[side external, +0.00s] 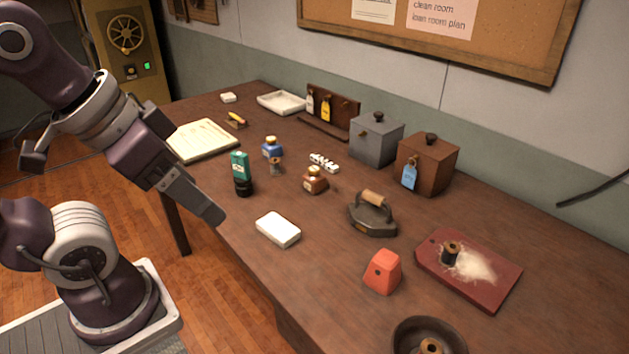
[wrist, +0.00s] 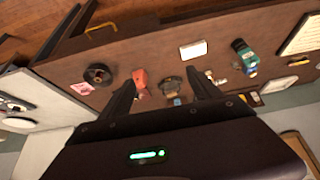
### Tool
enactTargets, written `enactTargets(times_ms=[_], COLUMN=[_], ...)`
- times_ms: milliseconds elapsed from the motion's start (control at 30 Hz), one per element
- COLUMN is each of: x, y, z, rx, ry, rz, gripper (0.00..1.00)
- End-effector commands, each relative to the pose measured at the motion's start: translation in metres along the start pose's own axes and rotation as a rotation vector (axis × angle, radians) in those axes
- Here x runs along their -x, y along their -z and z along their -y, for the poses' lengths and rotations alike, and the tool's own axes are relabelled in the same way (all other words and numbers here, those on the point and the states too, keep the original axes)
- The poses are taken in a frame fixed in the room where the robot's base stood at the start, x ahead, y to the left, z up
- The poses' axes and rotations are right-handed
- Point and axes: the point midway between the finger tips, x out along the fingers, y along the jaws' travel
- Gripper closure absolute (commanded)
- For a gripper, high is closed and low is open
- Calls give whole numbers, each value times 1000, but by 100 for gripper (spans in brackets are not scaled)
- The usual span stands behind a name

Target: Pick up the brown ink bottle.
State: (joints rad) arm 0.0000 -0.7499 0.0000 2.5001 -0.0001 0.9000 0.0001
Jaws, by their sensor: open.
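The brown ink bottle (side external: 315,182) is small and squat with a pale cap. It stands upright near the middle of the table (side external: 340,255) in the side view. In the wrist view a small shape right of the right finger (wrist: 215,78) may be this bottle, but it is too small to be sure. My gripper (side external: 207,207) is off the table's near edge in the side view, left of the bottle and well apart from it. In the wrist view my gripper (wrist: 160,79) has its fingers spread wide, with nothing held between them.
A blue ink bottle (side external: 272,149) and green flashlight (side external: 241,173) stand left of the brown bottle. A flat iron (side external: 373,217) is to its right, and a white block (side external: 278,230) lies in front. Grey (side external: 372,143) and brown (side external: 425,165) boxes stand behind.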

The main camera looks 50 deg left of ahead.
Motion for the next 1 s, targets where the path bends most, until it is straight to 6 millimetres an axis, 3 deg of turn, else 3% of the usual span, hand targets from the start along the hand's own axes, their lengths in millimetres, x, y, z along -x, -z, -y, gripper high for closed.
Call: enactTargets(times_ms=[167,267,400,500,567,700,800,900,1000], x=[-4,-28,-99,-160,-199,-285,-327,-349,-357], y=[9,54,144,188,203,207,192,177,170], z=[4,24,82,124,147,188,203,208,210], rx=[4,15,-4,-35,-50,-54,-25,10,31], ry=[13,75,181,211,208,154,101,61,43], rz=[-7,-50,-165,-252,-308,-449,-552,-631,-676], gripper=[27,27,27,27,27,27,27,27,27])
